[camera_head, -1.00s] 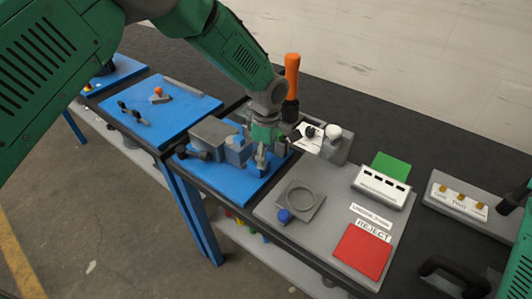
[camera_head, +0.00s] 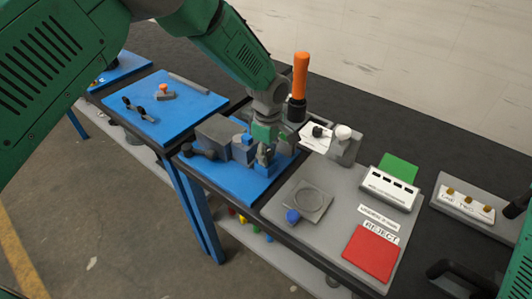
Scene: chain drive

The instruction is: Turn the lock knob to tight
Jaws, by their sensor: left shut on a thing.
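My left gripper (camera_head: 265,157) points down over the blue mat (camera_head: 236,187), at the right end of a grey block-shaped fixture (camera_head: 216,131). It is shut on a small part there, which seems to be the lock knob. Its fingers hide most of that part, so I cannot read the knob's angle or any mark. A blue piece of the fixture (camera_head: 245,141) stands just left of the fingers. My right gripper does not show clearly enough to make out.
An orange-handled tool (camera_head: 300,75) stands upright behind my gripper. To the right, a grey board holds a ring fixture (camera_head: 306,200), a blue knob (camera_head: 293,216) and a red reject pad (camera_head: 370,252). Another blue mat (camera_head: 180,112) lies to the left.

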